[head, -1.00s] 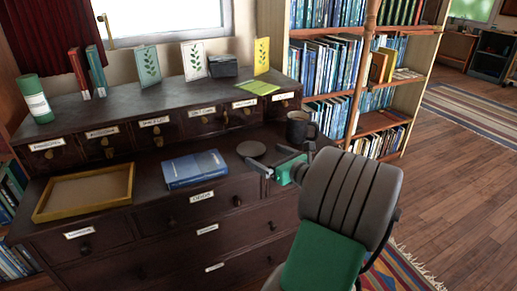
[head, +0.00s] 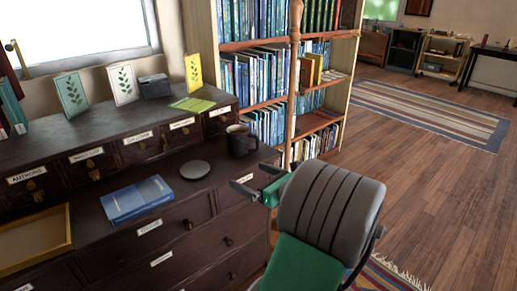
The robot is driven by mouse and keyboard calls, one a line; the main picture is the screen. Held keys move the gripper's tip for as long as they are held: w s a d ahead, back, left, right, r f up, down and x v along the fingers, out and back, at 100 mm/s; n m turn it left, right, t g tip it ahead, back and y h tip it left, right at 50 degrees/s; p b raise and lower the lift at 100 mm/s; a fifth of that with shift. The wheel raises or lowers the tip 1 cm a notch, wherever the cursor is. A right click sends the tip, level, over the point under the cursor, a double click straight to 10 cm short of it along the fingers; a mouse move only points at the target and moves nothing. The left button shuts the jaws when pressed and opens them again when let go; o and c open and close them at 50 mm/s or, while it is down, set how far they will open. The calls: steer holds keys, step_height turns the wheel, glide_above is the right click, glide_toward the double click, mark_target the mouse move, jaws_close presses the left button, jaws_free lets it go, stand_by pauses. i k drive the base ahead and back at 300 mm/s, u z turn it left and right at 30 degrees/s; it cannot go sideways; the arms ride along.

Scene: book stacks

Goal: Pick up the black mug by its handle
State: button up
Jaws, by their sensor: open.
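The black mug (head: 238,141) stands upright on the dark wooden cabinet top, near its right end, with a light brown fill showing inside the rim. Its handle (head: 254,142) sticks out on the right side. My gripper (head: 255,180) is open and empty, in front of the mug and a little to its right, apart from it. Its fingers point left and back over the cabinet's front edge. My grey and green arm covers the area to the right of the gripper.
A dark round disc (head: 195,170) and a blue book (head: 137,199) lie left of the mug. A wooden tray (head: 68,240) is at the far left. Small labelled drawers (head: 184,133) rise behind. A full bookcase (head: 262,80) stands behind right. Open floor (head: 440,180) lies right.

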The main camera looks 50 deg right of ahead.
mark_target(238, 135)
steer(key=z, duration=1.35)
